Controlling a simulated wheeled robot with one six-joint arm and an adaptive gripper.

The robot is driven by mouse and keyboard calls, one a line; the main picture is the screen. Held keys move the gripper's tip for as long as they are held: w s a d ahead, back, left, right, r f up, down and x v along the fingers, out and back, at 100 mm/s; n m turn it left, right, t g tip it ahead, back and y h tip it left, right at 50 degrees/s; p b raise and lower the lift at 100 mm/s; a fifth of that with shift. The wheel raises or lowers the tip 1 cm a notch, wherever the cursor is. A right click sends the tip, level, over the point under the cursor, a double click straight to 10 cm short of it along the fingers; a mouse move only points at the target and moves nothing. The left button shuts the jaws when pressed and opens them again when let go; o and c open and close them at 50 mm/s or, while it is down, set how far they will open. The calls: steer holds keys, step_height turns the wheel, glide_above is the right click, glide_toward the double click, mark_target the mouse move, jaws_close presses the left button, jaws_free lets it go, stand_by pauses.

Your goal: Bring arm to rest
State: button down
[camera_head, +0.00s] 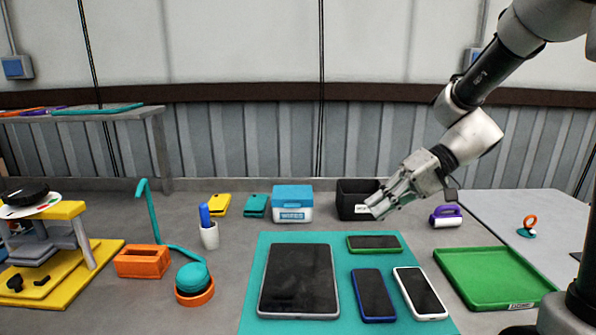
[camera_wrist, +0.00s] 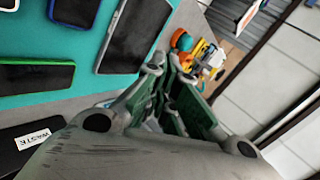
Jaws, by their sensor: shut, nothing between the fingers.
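My gripper (camera_head: 378,207) is in the head view, at the end of my arm, which reaches in from the upper right. It is shut and holds nothing.
On the mat lie a tablet (camera_head: 299,280), a green phone (camera_head: 374,243), a blue phone (camera_head: 373,294) and a white phone (camera_head: 420,292). A blue-lidded box (camera_head: 292,203) stands behind. A green tray (camera_head: 492,277) is right; a yellow stand (camera_head: 62,275) and orange box (camera_head: 142,262) are left.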

steer(key=s+d+r+m+t+h, duration=0.3)
steer(key=s+d+t+h, duration=0.2)
steer(key=s+d+h, duration=0.5)
steer(key=s+d, duration=0.5)
steer(key=d, duration=0.4)
steer(key=shift+h, duration=0.3)
steer(key=shift+r, duration=0.1)
